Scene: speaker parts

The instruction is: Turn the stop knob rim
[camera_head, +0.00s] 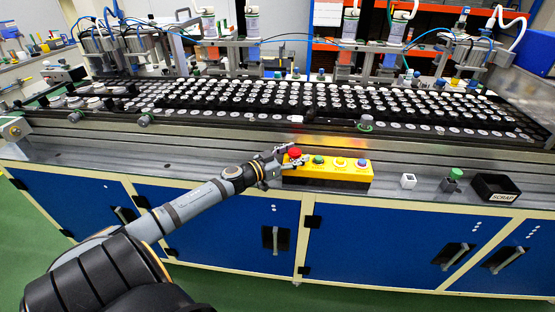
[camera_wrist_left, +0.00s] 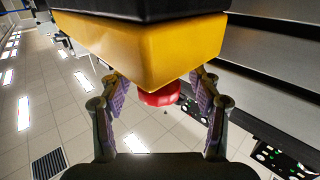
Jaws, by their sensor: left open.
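The stop knob is red (camera_head: 295,152) and sits at the left end of the yellow control box (camera_head: 328,178). My left gripper (camera_head: 284,157) is at the knob. In the left wrist view, the red knob (camera_wrist_left: 160,96) shows between the two open fingers of my left gripper (camera_wrist_left: 157,82), with a gap on each side. The yellow box (camera_wrist_left: 140,48) lies beyond the fingertips. Part of the knob is hidden behind the box's edge in that view. My right gripper is not in view.
A green button (camera_head: 318,160), a yellow button (camera_head: 340,163) and a blue button (camera_head: 361,163) are right of the knob. A white cube (camera_head: 408,181), a green-topped part (camera_head: 456,174) and a black scrap bin (camera_head: 496,188) stand further right. Trays of parts fill the bench behind.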

